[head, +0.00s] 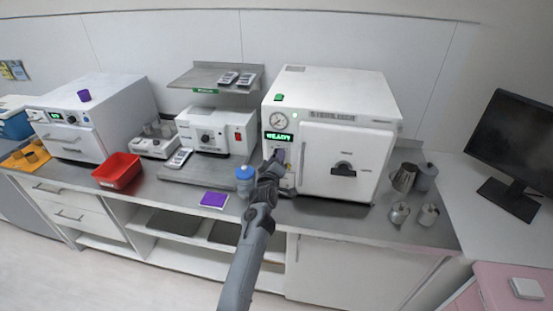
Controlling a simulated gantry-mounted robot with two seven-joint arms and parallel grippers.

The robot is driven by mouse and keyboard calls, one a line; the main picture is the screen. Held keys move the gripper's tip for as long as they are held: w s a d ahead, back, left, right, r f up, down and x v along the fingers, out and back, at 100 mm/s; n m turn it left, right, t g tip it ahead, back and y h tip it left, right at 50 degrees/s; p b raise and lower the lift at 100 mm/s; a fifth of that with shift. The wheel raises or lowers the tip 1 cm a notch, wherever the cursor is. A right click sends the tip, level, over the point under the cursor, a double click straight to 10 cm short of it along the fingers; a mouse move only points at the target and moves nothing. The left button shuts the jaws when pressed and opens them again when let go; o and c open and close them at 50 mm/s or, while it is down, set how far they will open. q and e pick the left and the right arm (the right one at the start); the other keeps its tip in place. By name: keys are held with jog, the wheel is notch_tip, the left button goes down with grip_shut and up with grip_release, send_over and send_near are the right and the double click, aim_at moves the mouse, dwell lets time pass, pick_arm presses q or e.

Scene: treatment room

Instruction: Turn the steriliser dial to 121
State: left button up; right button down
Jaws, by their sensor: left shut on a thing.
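The steriliser (345,109) is a white box with a closed door, standing on the counter right of centre. Its left panel has a round gauge (278,121) and a green display (279,137) reading READY. My left gripper (279,157) is at this panel, just below the display, shut on the steriliser dial. The gripper and arm hide most of the dial, so its pointer and numbers cannot be read. My right gripper is not in view.
A blue-capped jar (244,176) stands just left of my arm, with a purple pad (214,200) near the counter edge. Metal jugs and pots (404,177) stand right of the steriliser. A red bin (117,171) is further left.

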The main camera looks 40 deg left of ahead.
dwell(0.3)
pick_arm(q)
jog(key=o, duration=1)
jog(key=shift+o, duration=0.2)
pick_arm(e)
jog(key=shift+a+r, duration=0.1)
